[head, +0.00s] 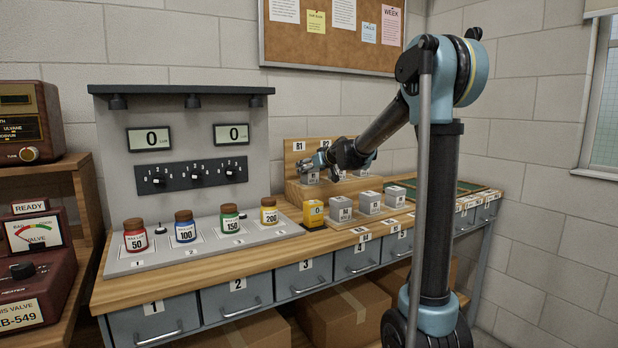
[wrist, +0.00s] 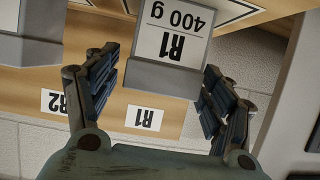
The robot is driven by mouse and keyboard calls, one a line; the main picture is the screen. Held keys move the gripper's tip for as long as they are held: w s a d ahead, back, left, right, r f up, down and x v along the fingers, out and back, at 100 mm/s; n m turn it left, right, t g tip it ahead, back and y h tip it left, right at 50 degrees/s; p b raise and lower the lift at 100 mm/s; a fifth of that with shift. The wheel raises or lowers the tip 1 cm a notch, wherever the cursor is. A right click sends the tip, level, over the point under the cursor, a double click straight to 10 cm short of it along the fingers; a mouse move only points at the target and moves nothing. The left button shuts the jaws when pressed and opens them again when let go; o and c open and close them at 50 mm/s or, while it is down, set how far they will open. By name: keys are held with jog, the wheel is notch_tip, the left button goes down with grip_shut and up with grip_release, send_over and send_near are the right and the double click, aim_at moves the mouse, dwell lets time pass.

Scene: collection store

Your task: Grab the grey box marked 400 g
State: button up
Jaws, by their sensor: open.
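The grey box marked R1 and 400 g (wrist: 172,36) shows upside down at the top middle of the wrist view. My gripper (wrist: 160,62) is open, with one finger on each side of the box's near end. A gap shows between each finger and the box, and I see no contact. In the head view my gripper (head: 320,160) is low over the left end of the wooden rack (head: 295,190), by the R1 label. There the box (head: 310,179) is mostly hidden beneath my gripper.
Another grey block (wrist: 28,48) stands left of the box in the wrist view. In front of the rack are a yellow block (head: 313,214) and several grey blocks. Coloured jars, such as the yellow-labelled one (head: 269,211), stand on the panel to the left.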

jog(key=shift+w, duration=0.15)
jog(key=c, duration=1.3)
